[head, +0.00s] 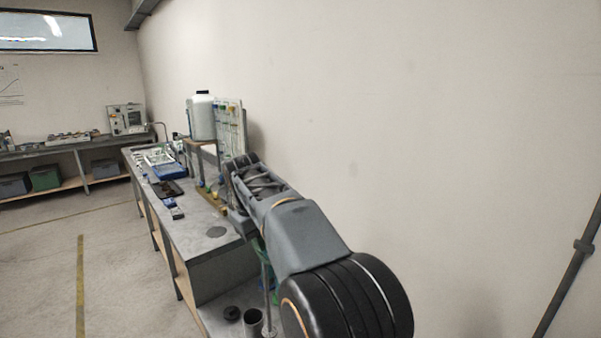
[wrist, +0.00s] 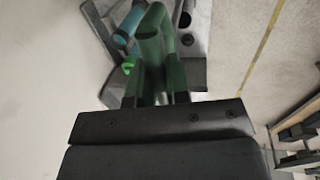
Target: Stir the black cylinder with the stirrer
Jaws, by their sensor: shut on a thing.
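The black cylinder (head: 253,322) is a dark, open-topped cup standing upright on the low surface at the bottom of the head view. My gripper (wrist: 158,84) is shut on the stirrer; in the head view my arm mostly hides it. The stirrer's thin grey rod (head: 266,288) hangs nearly upright below my gripper, just right of the cylinder in the picture. In the wrist view green parts overlap between the fingers, so the stirrer's exact outline is unclear.
A small dark round object (head: 232,313) sits left of the cylinder. The grey bench (head: 208,242) beyond holds a white jug (head: 203,117), a blue tray (head: 166,170) and a rack (head: 231,128). The wall is close on the right. Open floor (head: 110,270) lies to the left.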

